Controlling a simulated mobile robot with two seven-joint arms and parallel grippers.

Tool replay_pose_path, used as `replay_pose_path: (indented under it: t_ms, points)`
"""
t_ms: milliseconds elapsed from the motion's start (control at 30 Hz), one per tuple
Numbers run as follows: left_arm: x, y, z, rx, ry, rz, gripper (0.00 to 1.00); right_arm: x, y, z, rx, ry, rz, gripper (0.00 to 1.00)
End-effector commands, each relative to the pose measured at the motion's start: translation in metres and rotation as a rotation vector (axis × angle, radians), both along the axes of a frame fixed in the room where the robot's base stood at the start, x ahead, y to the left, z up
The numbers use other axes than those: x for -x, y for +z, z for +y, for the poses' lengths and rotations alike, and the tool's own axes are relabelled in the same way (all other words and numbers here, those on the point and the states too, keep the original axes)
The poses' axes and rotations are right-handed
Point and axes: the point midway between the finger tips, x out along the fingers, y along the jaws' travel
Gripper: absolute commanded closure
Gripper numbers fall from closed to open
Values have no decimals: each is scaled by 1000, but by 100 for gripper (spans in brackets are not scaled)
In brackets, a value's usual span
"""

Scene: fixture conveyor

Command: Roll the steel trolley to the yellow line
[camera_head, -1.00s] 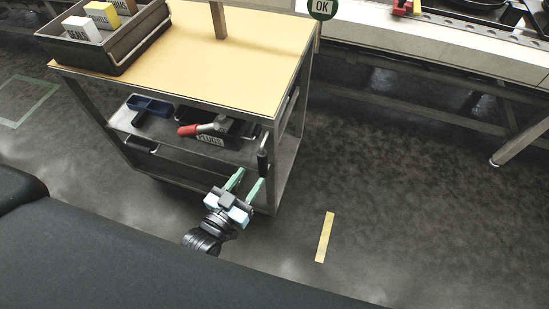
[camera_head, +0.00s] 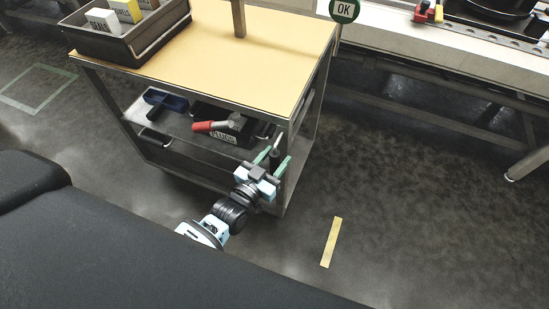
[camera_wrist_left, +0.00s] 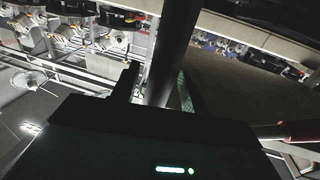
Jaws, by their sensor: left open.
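The steel trolley (camera_head: 300,125) has a pale yellow top and a lower shelf. Its near right bottom corner stands on the floor left of the yellow line (camera_head: 331,242). A short dark upright handle (camera_head: 275,158) is at its near right side. My left gripper (camera_head: 273,157) is open, with its green-tipped fingers on either side of the handle. In the left wrist view a thick dark bar (camera_wrist_left: 175,50) runs between the fingers; I cannot tell if they touch it. The right gripper is not in view.
A dark tray (camera_head: 122,47) with labelled boxes and a post (camera_head: 238,18) stand on the trolley top. A blue bin (camera_head: 166,100) and a red-handled tool (camera_head: 212,126) are on the shelf. A white bench (camera_head: 430,55) stands behind. Floor around the line is clear.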

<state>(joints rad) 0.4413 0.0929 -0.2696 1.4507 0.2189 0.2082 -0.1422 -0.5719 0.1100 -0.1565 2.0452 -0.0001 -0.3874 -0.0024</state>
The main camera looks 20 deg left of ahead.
Motion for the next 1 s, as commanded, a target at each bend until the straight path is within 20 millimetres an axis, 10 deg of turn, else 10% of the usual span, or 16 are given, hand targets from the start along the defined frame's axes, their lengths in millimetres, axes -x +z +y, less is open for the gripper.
replay_pose_path:
  t_ms: [200, 567, 1000]
  points:
    - [0, 0, 0, 0, 0, 0, 55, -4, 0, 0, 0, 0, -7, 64]
    - [0, 0, 0, 0, 0, 0, 100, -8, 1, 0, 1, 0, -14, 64]
    - [0, 0, -1, 1, -1, 0, 100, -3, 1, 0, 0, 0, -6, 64]
